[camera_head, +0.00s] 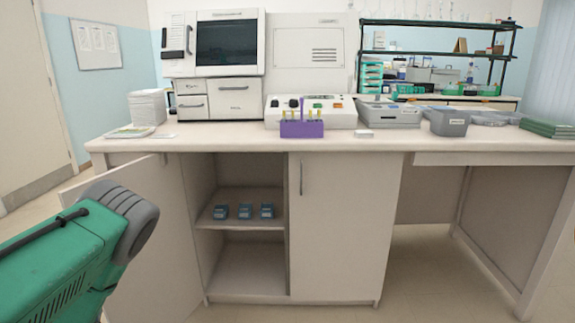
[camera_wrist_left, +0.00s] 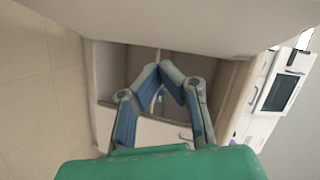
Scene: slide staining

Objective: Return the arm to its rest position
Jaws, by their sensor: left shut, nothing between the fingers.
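My left arm (camera_head: 75,245), green with a grey joint, comes in from the left in the head view, in front of the open cabinet door. Its gripper is outside the head view. In the left wrist view my left gripper (camera_wrist_left: 162,72) shows its blue-grey fingers with the tips together and nothing held. The open cabinet (camera_wrist_left: 115,75) lies behind the fingers in that view, apart from them as far as I can tell. My right gripper is in neither view.
The cabinet door (camera_head: 165,235) stands open at left; three small blue items (camera_head: 244,211) sit on the shelf inside. The bench (camera_head: 225,143) holds a large machine (camera_head: 220,85), a purple rack (camera_head: 302,129) and a grey bin (camera_head: 449,122). The floor at right is clear.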

